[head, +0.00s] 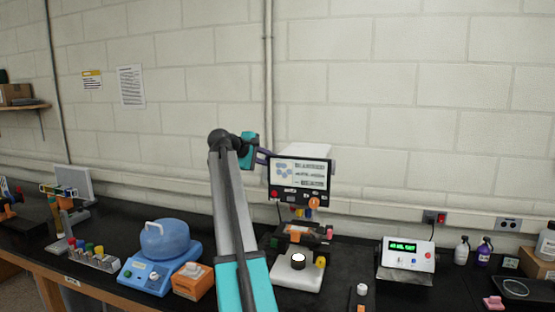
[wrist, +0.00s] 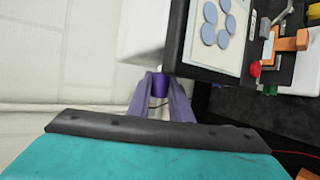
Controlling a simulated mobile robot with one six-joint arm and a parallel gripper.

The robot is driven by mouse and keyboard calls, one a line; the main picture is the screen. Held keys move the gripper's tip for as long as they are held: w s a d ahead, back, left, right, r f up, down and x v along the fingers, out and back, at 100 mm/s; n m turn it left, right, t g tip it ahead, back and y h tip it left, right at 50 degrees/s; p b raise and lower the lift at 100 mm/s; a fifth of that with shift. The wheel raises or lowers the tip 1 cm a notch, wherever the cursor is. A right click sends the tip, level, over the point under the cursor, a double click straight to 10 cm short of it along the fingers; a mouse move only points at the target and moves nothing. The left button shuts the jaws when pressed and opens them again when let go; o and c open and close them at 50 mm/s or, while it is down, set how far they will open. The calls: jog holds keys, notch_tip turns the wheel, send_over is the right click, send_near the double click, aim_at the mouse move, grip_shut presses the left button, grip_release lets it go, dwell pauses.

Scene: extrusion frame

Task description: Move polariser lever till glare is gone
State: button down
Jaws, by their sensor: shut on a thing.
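My gripper (head: 263,157) is at the left side of the dark screen unit (head: 285,191). In the wrist view its two purple fingers (wrist: 160,97) are closed around a small purple knob (wrist: 160,84) beside the unit; I take this knob to be the polariser lever's end. The fingers hide much of it. The lit screen (head: 299,173) shows blue round shapes at left and text at right. The wrist view shows part of the screen (wrist: 219,70) with clear blue discs and no evident white patch. The unit stands above a microscope-like stand (head: 298,280).
An orange lever (head: 314,202) and a red button (head: 274,194) are on the unit's front. A blue-lidded device (head: 165,240) and an orange box (head: 193,282) stand left. A box with a green display (head: 403,252) stands right. A block wall is behind.

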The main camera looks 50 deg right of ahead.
jog(key=shift+r, duration=0.1)
jog(key=c, duration=1.6)
grip_release()
jog(key=shift+d, duration=0.1)
jog(key=b+v, duration=0.5)
jog(key=v, duration=0.8)
jog(key=shift+s+a+r, duration=0.1)
jog(key=shift+a+r, duration=0.2)
jog(key=shift+a, duration=0.05)
